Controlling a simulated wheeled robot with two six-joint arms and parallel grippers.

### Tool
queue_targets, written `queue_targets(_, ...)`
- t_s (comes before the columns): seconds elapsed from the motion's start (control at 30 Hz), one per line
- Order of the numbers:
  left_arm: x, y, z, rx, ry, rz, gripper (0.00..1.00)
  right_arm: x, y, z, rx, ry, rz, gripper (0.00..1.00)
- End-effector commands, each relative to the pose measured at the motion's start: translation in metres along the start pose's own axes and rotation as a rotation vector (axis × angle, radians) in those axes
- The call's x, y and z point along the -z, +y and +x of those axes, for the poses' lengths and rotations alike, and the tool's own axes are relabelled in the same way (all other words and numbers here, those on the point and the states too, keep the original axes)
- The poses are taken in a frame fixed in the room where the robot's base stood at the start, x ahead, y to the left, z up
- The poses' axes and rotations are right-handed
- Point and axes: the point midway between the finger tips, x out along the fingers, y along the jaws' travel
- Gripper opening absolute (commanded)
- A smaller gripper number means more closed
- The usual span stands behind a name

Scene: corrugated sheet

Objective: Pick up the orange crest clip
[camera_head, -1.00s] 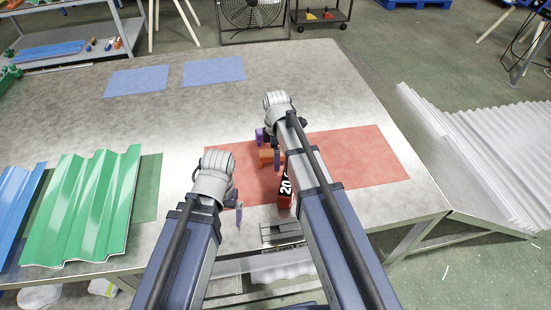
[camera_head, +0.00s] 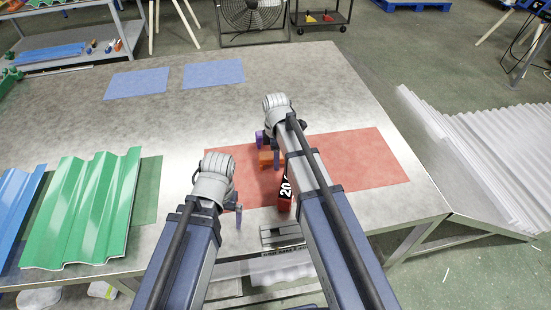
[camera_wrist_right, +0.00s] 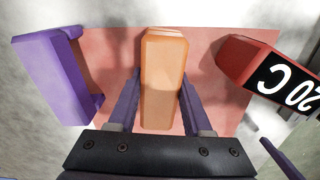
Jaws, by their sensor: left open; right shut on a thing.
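The orange crest clip (camera_head: 266,158) is over the red mat at the table's middle. In the right wrist view the orange clip (camera_wrist_right: 162,80) fills the space between the two fingers of my right gripper (camera_wrist_right: 160,100), which is shut on it. In the head view my right gripper (camera_head: 276,158) is partly hidden by its own arm. My left gripper (camera_head: 238,207) is open and empty near the mat's left front corner, apart from the clip. I cannot tell whether the clip still touches the mat.
A purple clip (camera_wrist_right: 55,78) stands just left of the orange one, and a red block marked 20 C (camera_wrist_right: 270,75) is to its right. The red mat (camera_head: 370,160) is bare on its right side. Green corrugated sheets (camera_head: 85,210) lie at left, blue mats (camera_head: 213,71) behind.

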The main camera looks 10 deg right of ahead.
Motion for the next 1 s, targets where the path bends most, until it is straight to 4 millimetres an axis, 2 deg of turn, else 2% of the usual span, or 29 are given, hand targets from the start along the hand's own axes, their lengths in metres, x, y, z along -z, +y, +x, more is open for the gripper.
queue_targets(0.17, 0.0, 0.0, -0.001, 0.0, 0.0, 0.0, 1.0, 0.0, 0.0, -0.001, 0.0, 0.0, 0.0, 0.0)
queue_targets(0.37, -0.001, -0.001, -0.013, 0.0, 0.0, 0.0, 1.0, 0.0, 0.0, -0.013, 0.0, 0.0, 0.0, 0.0)
queue_targets(0.57, -0.002, -0.004, -0.037, 0.0, 0.0, 0.0, 1.0, 0.0, 0.0, -0.037, 0.0, 0.0, 0.0, 0.0)
queue_targets(0.9, -0.005, -0.008, -0.088, 0.0, 0.0, 0.0, 1.0, 0.0, 0.0, -0.089, 0.0, 0.0, 0.0, 0.0)
queue_targets(1.0, -0.006, -0.009, -0.097, 0.0, 0.0, 0.0, 1.0, 0.0, 0.0, -0.097, 0.0, 0.0, 0.0, 0.0)
